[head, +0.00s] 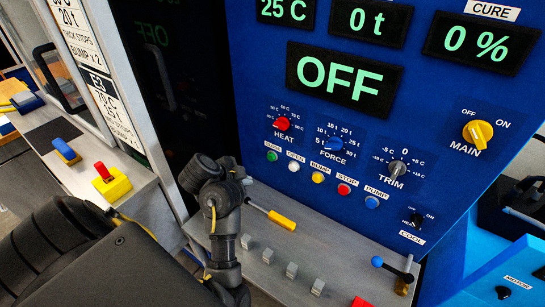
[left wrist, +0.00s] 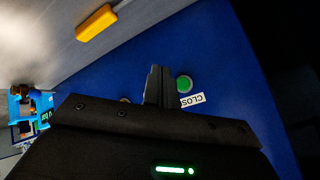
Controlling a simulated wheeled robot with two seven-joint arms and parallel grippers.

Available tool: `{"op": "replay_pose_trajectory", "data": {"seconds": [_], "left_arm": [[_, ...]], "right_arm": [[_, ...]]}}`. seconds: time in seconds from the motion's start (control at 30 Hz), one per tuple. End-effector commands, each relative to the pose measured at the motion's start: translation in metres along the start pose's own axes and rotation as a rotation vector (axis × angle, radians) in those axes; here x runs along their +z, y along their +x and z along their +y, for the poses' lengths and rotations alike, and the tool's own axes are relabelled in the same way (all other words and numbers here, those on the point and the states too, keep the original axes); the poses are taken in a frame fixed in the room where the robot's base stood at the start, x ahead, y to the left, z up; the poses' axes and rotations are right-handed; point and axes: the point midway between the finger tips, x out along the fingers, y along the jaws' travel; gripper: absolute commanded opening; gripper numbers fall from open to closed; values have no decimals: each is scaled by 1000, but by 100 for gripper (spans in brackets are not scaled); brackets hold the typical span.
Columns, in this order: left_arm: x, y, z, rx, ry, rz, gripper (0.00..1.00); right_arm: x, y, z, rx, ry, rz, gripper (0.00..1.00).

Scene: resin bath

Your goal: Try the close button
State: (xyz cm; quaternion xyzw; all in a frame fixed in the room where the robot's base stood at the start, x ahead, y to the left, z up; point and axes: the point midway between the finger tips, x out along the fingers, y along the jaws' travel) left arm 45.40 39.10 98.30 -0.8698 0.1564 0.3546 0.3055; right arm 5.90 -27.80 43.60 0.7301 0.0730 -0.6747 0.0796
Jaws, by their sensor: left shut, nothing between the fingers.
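The close button is a small green button (head: 271,156) at the left end of the button row on the blue panel (head: 262,70). In the left wrist view the green button (left wrist: 184,84) sits just right of my fingertips, beside its upside-down, cut-off label (left wrist: 192,100). My left gripper (head: 244,181) is shut and empty, just below and left of the button in the head view. In the left wrist view the shut fingers (left wrist: 158,86) leave the button uncovered. I cannot tell whether they touch the panel. My right gripper is not in view.
White, yellow, red and blue buttons (head: 371,202) continue the row. The large display (head: 341,78) reads OFF. Below, a ledge carries a yellow-handled tool (head: 282,220), grey blocks and a blue-balled lever (head: 377,261). A dark opening (head: 165,60) lies left of the panel.

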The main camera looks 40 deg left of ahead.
Motion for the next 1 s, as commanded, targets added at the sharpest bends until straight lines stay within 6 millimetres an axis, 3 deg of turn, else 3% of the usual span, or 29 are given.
{"op": "replay_pose_trajectory", "data": {"seconds": [0.27, 0.7, 1.0], "left_arm": [[-3, 4, -4, -1, 0, 0, 0], [-33, 44, -32, 1, 2, 0, 0], [-44, 61, -43, 1, 2, 0, 0]], "right_arm": [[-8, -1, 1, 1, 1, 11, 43], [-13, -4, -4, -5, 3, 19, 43], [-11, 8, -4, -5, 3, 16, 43]]}}
